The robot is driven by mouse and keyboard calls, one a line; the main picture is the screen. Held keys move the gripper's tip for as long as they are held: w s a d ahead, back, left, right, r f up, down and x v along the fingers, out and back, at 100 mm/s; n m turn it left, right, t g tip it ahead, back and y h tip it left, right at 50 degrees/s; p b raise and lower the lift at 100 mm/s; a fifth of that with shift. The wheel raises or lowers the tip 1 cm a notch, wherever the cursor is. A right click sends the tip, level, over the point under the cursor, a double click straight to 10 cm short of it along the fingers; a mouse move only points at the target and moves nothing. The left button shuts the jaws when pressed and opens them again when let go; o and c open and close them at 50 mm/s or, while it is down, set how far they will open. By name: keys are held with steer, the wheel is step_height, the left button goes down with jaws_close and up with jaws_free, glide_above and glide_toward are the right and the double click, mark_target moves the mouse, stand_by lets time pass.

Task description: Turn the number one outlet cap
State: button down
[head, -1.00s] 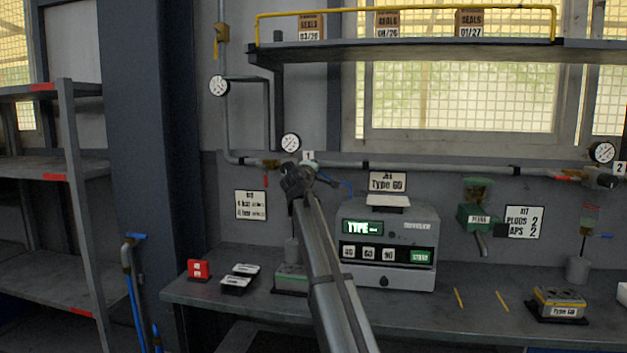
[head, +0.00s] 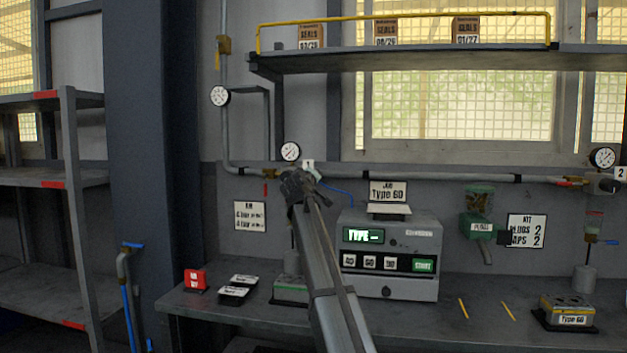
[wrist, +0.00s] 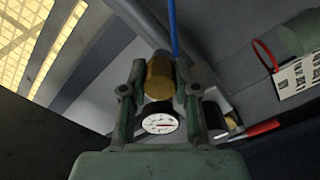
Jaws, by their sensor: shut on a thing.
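My gripper (head: 294,187) is at the wall pipe under the number 1 tag (head: 308,165), below a round gauge (head: 290,151). In the wrist view, its two fingers (wrist: 162,92) are shut on a brass cylindrical cap (wrist: 160,77), one finger on each side. I take this to be the number one outlet cap; in the head view my gripper and arm hide it. A blue handle (head: 337,189) sticks out to the right of my gripper.
A grey tester (head: 390,255) with a green display stands on the bench to the right of my arm. A red block (head: 195,280) and black-and-white trays (head: 238,287) lie left. A shelf (head: 400,62) runs above. The number 2 outlet (head: 602,183) is far right.

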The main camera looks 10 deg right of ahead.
steer(key=c, duration=0.9)
jaws_free()
steer(key=shift+o, duration=0.2)
steer(key=v, duration=1.2)
